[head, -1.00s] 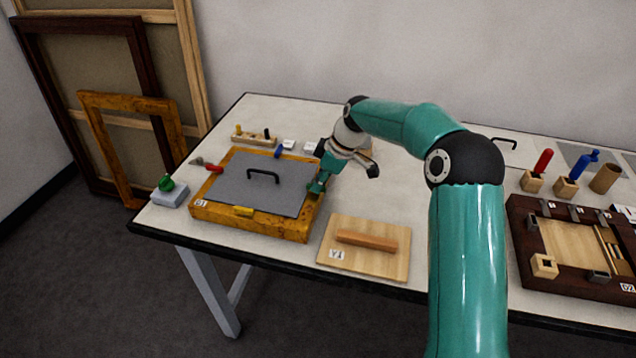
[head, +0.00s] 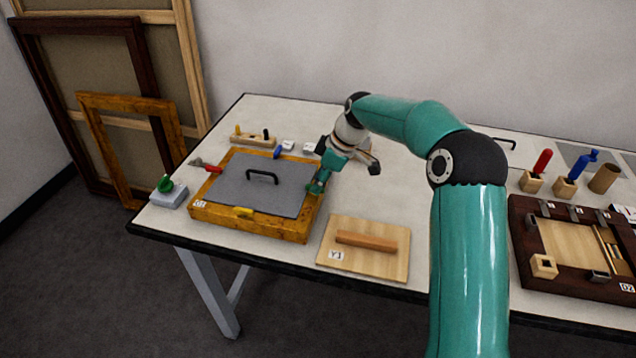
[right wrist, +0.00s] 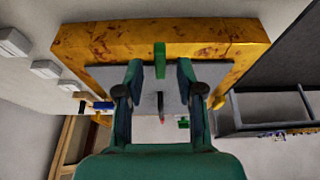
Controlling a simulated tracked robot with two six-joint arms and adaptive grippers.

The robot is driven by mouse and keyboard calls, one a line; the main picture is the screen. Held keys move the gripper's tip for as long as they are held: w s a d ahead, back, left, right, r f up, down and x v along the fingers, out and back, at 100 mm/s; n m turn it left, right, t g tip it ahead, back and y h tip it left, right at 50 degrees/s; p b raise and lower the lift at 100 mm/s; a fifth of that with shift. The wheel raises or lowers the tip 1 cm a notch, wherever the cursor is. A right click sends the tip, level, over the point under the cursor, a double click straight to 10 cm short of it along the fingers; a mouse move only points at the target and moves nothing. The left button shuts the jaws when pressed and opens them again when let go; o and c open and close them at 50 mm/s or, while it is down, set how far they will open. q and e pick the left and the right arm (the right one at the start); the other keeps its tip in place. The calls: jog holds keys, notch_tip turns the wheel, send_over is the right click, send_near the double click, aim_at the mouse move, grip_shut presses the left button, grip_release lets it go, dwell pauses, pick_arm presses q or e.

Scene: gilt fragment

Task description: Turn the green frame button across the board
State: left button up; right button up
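The gilt frame (head: 262,226) lies on the table with a grey board (head: 235,184) inside it. The green frame button (right wrist: 160,60) is on the right bar of the frame; in the head view my gripper mostly hides it. In the right wrist view it lies between my fingers, and its end overlaps the board's edge in the picture. I cannot tell how far it reaches over the board. My right gripper (head: 318,186) is at that bar; its fingers (right wrist: 159,78) are apart with gaps on both sides of the button. My left gripper is not in view.
Yellow (head: 243,212), red (head: 213,168) and blue (head: 278,152) buttons sit on the other bars. A black handle (head: 262,174) rises from the board. A grey block with a green knob (head: 168,194) stands left, a wooden board Y1 (head: 345,260) in front right.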

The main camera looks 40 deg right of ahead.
jog(key=v, duration=1)
jog(key=shift+s+r, duration=0.2)
jog(key=shift+r, duration=0.15)
jog(key=shift+d, duration=0.1)
